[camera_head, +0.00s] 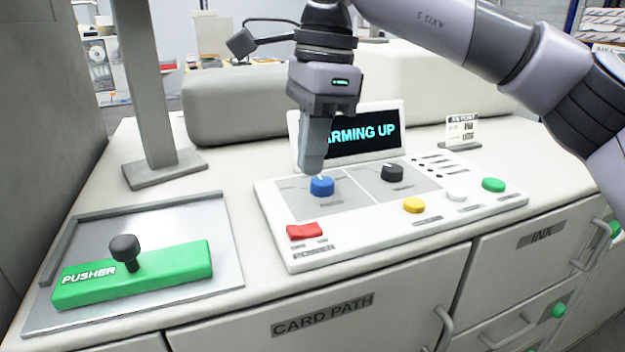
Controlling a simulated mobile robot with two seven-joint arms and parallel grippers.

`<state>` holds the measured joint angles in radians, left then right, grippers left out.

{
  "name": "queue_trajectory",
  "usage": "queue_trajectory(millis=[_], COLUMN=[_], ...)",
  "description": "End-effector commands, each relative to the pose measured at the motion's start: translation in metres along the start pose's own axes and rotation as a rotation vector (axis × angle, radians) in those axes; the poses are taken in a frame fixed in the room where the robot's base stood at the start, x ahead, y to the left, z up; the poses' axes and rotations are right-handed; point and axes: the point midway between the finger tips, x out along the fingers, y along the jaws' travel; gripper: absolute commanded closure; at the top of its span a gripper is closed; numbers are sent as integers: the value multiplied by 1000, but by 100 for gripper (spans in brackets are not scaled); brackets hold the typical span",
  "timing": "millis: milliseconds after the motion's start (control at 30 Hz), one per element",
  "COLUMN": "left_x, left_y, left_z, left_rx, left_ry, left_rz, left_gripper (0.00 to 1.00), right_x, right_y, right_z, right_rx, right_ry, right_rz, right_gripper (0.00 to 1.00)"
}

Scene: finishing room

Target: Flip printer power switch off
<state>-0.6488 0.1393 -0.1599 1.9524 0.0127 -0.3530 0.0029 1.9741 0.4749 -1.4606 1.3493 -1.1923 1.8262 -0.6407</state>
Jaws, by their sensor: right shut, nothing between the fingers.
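The printer's white control panel (400,232) sits on the counter, with a screen (372,133) behind it that reads "ARMING UP", its left part hidden by my gripper. The red power switch (304,231) is at the panel's front left, above a label "POWER". I cannot tell which way it is tipped. My right gripper (311,170) points down, shut and empty, just above and behind the blue knob (321,186). I cannot tell if the tips touch the knob. The red switch is in front of and below the gripper, apart from it. My left gripper is not in view.
A black knob (392,173) and yellow (414,205), white (457,194) and green (493,185) buttons share the panel. A green pusher block (185,262) with a black knob lies on a metal plate at left. A grey post (146,85) stands behind the plate.

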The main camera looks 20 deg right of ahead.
Motion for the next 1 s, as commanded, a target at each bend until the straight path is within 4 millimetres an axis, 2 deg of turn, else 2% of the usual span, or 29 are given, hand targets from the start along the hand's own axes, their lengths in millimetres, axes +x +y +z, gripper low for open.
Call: queue_trajectory(millis=[100,300,767,1000], left_x=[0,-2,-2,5], left_y=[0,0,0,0], left_z=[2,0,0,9], left_rx=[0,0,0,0], left_ry=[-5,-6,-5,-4], left_rz=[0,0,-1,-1], left_gripper=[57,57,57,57], right_x=[-27,-51,-57,-56], right_y=[0,0,0,-2], right_z=[2,1,1,-4], right_rx=[0,-2,-2,4], right_ry=[-3,-2,-2,-1], right_rz=[-3,-1,-1,-1], right_gripper=[100,100,100,100])
